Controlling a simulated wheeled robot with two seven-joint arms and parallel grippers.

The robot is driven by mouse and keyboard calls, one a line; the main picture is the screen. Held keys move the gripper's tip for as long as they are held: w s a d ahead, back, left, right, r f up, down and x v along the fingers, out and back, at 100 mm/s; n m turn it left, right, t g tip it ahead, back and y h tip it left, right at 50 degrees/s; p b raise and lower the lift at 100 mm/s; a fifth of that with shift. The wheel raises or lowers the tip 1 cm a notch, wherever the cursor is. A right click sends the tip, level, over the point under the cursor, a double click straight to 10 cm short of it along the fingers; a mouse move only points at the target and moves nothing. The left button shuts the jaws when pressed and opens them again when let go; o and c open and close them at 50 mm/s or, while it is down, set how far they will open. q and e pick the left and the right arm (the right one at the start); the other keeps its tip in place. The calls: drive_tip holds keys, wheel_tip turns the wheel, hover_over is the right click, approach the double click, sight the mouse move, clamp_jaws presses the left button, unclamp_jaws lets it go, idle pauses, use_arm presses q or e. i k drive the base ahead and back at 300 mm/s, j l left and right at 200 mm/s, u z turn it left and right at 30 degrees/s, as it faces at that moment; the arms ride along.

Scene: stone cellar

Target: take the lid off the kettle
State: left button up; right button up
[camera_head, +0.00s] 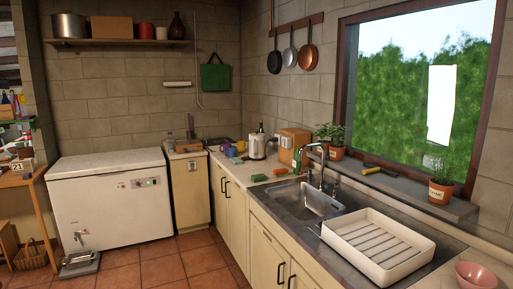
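A white and grey kettle (257,148) stands on the far part of the counter, near the corner, left of a brown box. It is small in this view, and I cannot make out its lid clearly. Neither of my grippers is in view.
The counter (233,172) carries several small coloured items near the kettle and a brown box (293,139). Nearer are the sink (305,200) with its tap, a white rack tray (378,243) and a pink bowl (475,276). A white chest freezer (110,205) stands left. Tiled floor (165,268) is open in front.

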sight(256, 144)
drive_tip(key=i+j+u, duration=0.4)
drive_tip(key=i, duration=0.5)
drive_tip(key=i+u, duration=0.4)
drive_tip(key=i, duration=0.5)
drive_tip(key=i+j, duration=0.1)
drive_tip(key=i, duration=1.6)
drive_tip(key=i+z, duration=0.4)
drive_tip(key=i+j+z, duration=0.2)
drive_tip(key=i+z, duration=0.2)
drive_tip(key=i+j+z, duration=0.75)
drive_tip(key=k+l, duration=0.05)
drive_tip(key=l, duration=0.05)
